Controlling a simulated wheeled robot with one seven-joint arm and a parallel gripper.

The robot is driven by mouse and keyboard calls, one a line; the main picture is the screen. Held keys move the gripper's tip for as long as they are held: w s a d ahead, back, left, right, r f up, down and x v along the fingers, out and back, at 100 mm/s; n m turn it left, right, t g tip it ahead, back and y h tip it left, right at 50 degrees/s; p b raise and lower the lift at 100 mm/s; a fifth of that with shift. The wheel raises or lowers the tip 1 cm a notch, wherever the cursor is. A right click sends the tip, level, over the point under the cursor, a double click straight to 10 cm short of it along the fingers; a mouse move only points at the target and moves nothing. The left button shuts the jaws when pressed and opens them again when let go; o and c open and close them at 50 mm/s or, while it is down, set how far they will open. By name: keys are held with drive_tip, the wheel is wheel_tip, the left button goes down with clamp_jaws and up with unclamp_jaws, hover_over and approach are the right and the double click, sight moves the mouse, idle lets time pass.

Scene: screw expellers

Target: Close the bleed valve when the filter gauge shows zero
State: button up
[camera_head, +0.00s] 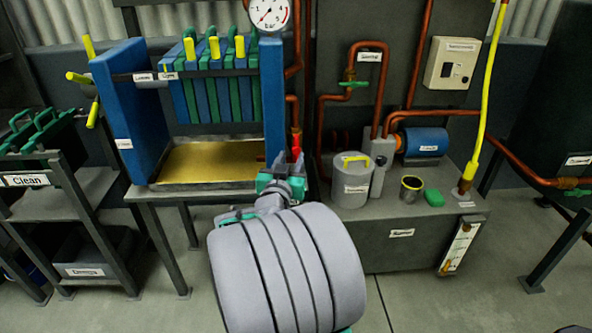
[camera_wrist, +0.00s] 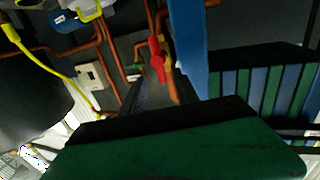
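The filter gauge (camera_head: 268,14) is a white round dial at the top of the press, partly cut off by the frame edge. Its small needle appears to point lower left, near the low end of the scale. A red valve handle (camera_head: 296,142) stands on the copper pipe right of the press's blue end post. It also shows upright in the wrist view (camera_wrist: 157,58). My gripper (camera_head: 289,163) is just below the red handle, by the post; whether they touch is unclear. Its fingers are small and overlapping, so their opening is unclear. No held object is visible.
The filter press has blue and green plates (camera_head: 217,95) above a golden tray (camera_head: 205,162). A rack (camera_head: 70,208) stands left.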

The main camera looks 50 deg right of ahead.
sight(295, 145)
drive_tip(key=x, duration=0.7)
drive_tip(key=shift+w+d+r, duration=0.15)
drive_tip(key=shift+d+r, duration=0.1)
drive_tip(key=shift+d, duration=0.1)
drive_tip(key=shift+c, duration=0.6)
clamp_jaws()
